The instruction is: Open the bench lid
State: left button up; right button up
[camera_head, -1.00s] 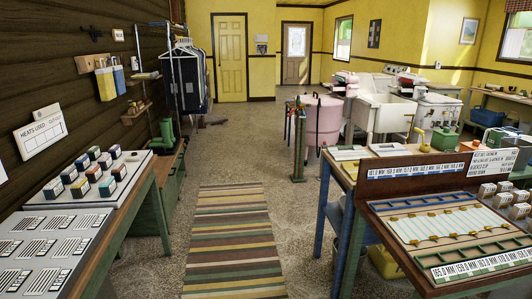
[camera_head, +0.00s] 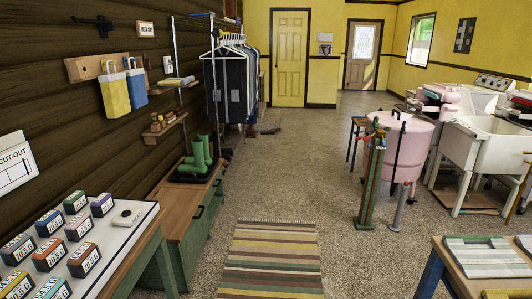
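A low wooden bench (camera_head: 178,208) with green lower parts stands along the dark log wall, left of the middle. Its top looks flat and closed. Dark handles show on its side facing the aisle. A pair of green boots (camera_head: 198,155) stands on a dark tray at the far part of the top. The nearer part of the top is bare. The bench's near lower end is partly hidden behind the table in front. Neither of my grippers is in view.
A table (camera_head: 150,247) with small coloured boxes fills the near left. A striped rug (camera_head: 268,262) lies in the open aisle. A pink washer tub (camera_head: 405,145) and a green post (camera_head: 371,185) stand right of the aisle. Another table (camera_head: 440,255) juts in at near right.

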aim_at(182, 205)
jog(key=i+u, duration=0.1)
jog(key=i, duration=0.45)
jog(key=i+l+u, duration=0.15)
jog(key=i, duration=0.35)
jog(key=i+l+u, duration=0.1)
jog(key=i, duration=0.4)
jog(key=i+l+u, duration=0.15)
jog(key=i, duration=0.4)
